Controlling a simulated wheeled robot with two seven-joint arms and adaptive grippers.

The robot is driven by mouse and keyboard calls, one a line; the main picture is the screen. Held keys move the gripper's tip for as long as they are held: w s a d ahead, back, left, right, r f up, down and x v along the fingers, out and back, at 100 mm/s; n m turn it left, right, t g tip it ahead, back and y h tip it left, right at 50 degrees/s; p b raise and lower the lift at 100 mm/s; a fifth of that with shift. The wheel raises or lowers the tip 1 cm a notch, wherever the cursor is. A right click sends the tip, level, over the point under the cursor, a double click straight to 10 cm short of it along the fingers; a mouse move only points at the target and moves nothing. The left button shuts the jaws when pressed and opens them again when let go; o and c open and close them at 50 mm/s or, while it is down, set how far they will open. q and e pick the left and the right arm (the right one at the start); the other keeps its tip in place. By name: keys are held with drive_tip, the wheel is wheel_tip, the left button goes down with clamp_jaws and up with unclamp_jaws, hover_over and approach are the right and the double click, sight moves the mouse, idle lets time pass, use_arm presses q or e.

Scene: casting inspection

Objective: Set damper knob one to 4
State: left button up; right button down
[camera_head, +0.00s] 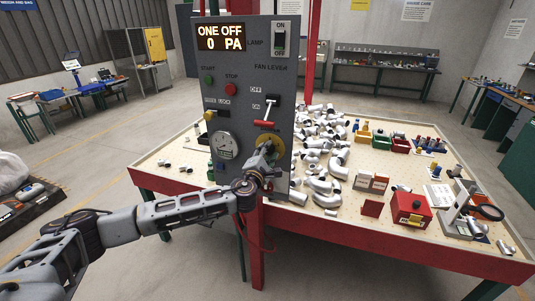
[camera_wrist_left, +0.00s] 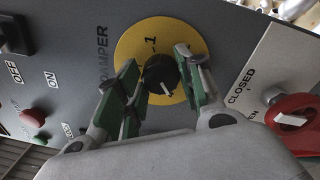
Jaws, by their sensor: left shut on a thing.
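The damper knob (camera_wrist_left: 160,73) is black and sits on a yellow round dial (camera_wrist_left: 136,46) marked "1", beside the word DAMPER. My left gripper (camera_wrist_left: 160,84) has its green-padded fingers on either side of the knob and is shut on it. A small white mark shows on the knob; the setting it points to cannot be read. In the head view the yellow dial (camera_head: 279,147) is at the panel's lower right, and my left gripper (camera_head: 267,150) hides the knob. My right gripper is not in view.
The grey panel (camera_head: 244,98) displays "ONE OFF 0 PA". A fan lever (camera_head: 268,111), a gauge (camera_head: 223,144) and start and stop buttons are near the dial. A red knob (camera_wrist_left: 290,118) marked CLOSED is close right in the wrist view. Pipe castings cover the table behind.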

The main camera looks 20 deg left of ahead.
use_arm(q)
drive_tip(key=shift+f+m, duration=0.2)
drive_tip(key=shift+m, duration=0.8)
drive_tip(key=o, duration=1)
drive_tip(key=shift+r, duration=0.1)
drive_tip(key=shift+s, duration=0.15)
drive_tip(key=shift+s+a+f, duration=0.1)
drive_tip(key=shift+s+f, duration=0.05)
drive_tip(key=shift+s, duration=2.8)
drive_tip(key=shift+s+f, duration=0.15)
drive_tip(key=shift+s, duration=2.75)
